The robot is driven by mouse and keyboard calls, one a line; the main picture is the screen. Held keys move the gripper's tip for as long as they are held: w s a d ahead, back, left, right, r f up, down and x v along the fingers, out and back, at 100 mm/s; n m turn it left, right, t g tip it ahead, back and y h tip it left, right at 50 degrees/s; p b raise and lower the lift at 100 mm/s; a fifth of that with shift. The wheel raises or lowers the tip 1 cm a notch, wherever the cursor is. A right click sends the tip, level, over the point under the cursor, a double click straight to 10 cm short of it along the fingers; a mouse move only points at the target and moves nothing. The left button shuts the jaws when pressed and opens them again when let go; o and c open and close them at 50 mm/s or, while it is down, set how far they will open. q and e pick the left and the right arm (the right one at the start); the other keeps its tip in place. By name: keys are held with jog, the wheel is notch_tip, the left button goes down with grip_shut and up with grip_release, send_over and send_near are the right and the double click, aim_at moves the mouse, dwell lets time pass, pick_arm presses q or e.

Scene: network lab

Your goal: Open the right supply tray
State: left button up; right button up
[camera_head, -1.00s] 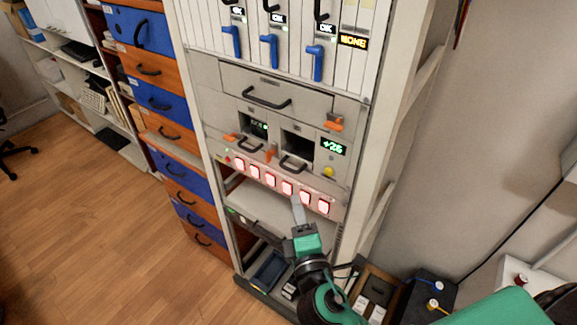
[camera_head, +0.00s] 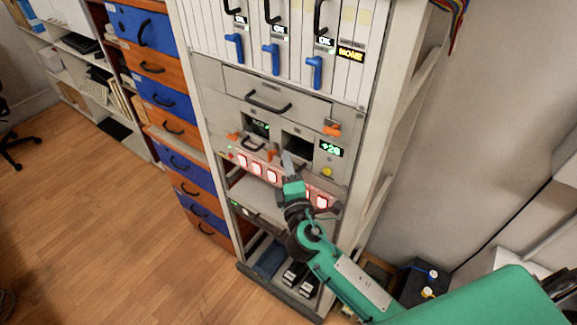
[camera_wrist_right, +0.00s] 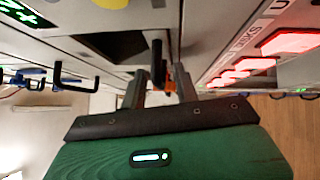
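The right supply tray (camera_head: 300,144) is in the rack, with a dark window in its front. It looks closed. Its black handle is hidden behind my right gripper in the head view. In the right wrist view the black handle (camera_wrist_right: 158,64) lies between the fingertips, one finger on each side, with no clear contact. My right gripper (camera_head: 288,160) is open at the tray front; it also shows in the right wrist view (camera_wrist_right: 160,85). My left gripper is not in view.
An orange latch (camera_head: 270,154) sits left of the tray, beside the left tray's handle (camera_head: 252,145). A wide drawer (camera_head: 300,100) is above. A row of red-lit buttons (camera_head: 257,170) runs just below. A green display (camera_head: 329,149) and yellow button (camera_head: 327,171) are to the right.

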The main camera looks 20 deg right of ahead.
jog(key=shift+c, duration=0.4)
grip_shut()
jog(key=shift+a, duration=0.1)
